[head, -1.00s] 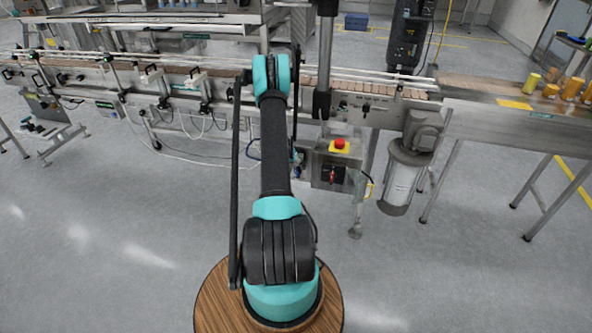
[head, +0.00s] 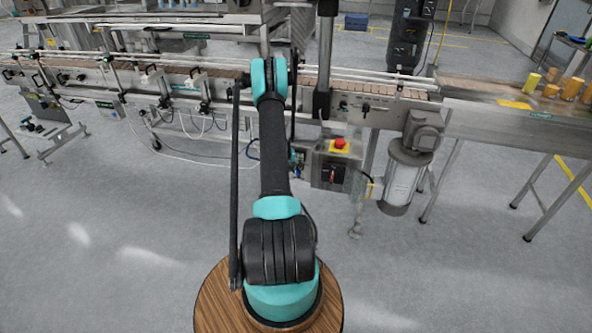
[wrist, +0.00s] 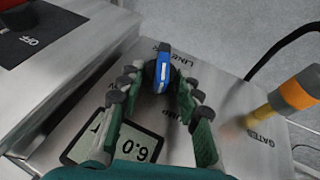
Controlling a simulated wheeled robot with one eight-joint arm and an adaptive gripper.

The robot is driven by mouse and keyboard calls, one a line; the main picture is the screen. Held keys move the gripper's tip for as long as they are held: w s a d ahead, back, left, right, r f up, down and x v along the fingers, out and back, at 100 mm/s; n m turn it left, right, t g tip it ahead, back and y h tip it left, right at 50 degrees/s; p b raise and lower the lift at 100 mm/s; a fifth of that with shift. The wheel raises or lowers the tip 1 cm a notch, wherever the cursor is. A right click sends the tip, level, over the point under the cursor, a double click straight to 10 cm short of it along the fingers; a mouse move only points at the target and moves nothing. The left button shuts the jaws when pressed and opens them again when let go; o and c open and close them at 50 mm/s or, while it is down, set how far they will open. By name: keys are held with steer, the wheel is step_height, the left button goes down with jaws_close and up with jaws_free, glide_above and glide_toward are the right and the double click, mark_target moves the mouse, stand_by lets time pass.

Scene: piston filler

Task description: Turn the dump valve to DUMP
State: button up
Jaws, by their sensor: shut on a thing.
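The dump valve's blue handle (wrist: 162,72), with a white stripe, stands on a grey metal panel (wrist: 225,95) in the wrist view. Its long side runs nearly up and down the picture. The word LINE (wrist: 182,68) is printed just right of it; a partly hidden label ending in "UMP" (wrist: 185,115) lies below right. My gripper (wrist: 161,84) has its green, dark-padded fingers on both sides of the handle and is shut on it. In the head view my own arm hides the gripper and the valve.
A 6.0 display (wrist: 128,145) lies below left of the handle. An orange-and-yellow part (wrist: 293,95) stands at right near GATES. A box with an OFF switch (wrist: 32,38) rises at left. The conveyor (head: 210,72) and a red stop button (head: 339,144) show in the head view.

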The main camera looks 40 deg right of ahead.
steer(key=shift+w+a+f+g+h, duration=0.15)
steer(key=shift+w+a+g+h, duration=0.1)
steer(key=shift+g+h, duration=0.4)
steer(key=shift+n+g+h, duration=0.4)
steer(key=shift+g+h, duration=0.15)
steer(key=shift+g, duration=0.2)
steer(key=o, duration=1.2)
steer(key=shift+c, duration=0.2)
steer(key=v, duration=1.2)
steer(key=shift+a, duration=0.15)
